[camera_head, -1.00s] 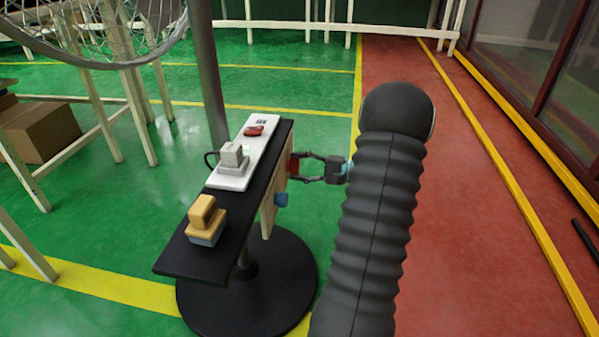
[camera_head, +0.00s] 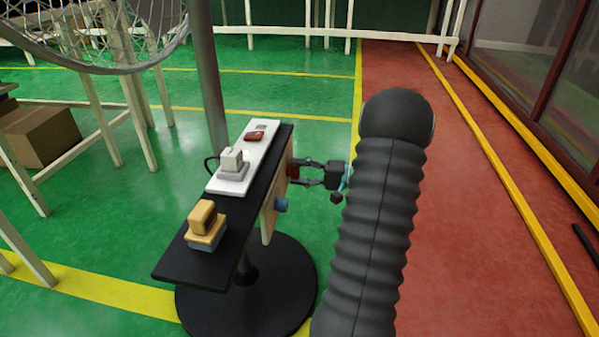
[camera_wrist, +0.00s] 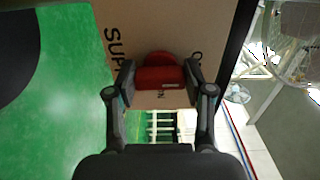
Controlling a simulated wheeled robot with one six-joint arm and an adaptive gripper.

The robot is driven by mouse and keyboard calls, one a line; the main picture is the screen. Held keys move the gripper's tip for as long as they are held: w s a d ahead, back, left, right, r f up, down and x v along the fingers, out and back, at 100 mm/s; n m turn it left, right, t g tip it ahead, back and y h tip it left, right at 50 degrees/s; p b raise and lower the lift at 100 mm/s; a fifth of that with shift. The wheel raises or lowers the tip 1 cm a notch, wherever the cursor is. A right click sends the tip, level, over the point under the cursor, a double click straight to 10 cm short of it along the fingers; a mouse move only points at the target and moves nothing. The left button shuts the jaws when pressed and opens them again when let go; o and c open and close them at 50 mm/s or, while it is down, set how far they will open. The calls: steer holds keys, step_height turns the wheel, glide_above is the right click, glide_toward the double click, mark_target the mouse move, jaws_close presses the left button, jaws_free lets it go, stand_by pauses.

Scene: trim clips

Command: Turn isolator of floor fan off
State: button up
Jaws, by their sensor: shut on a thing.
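A red isolator handle (camera_wrist: 160,78) sits on a beige panel (camera_wrist: 125,20) with black lettering, only partly readable. In the wrist view the handle's bar lies crosswise between the fingertips. My gripper (camera_wrist: 160,88) is shut on it, with one finger at each end of the bar. In the head view my gripper (camera_head: 303,172) reaches the right side of the stand's panel (camera_head: 269,218), and the red handle (camera_head: 293,173) shows only slightly between the fingertips.
A blue knob (camera_head: 281,205) is lower on the same panel. The black stand top (camera_head: 190,264) bears a white strip (camera_head: 262,143) with a dark red switch (camera_head: 255,136) and a grey plug (camera_head: 231,160), plus a yellow block (camera_head: 203,218). Open red floor lies to the right.

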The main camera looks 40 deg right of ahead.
steer(key=o, duration=1.2)
steer(key=shift+c, duration=0.2)
steer(key=v, duration=1.2)
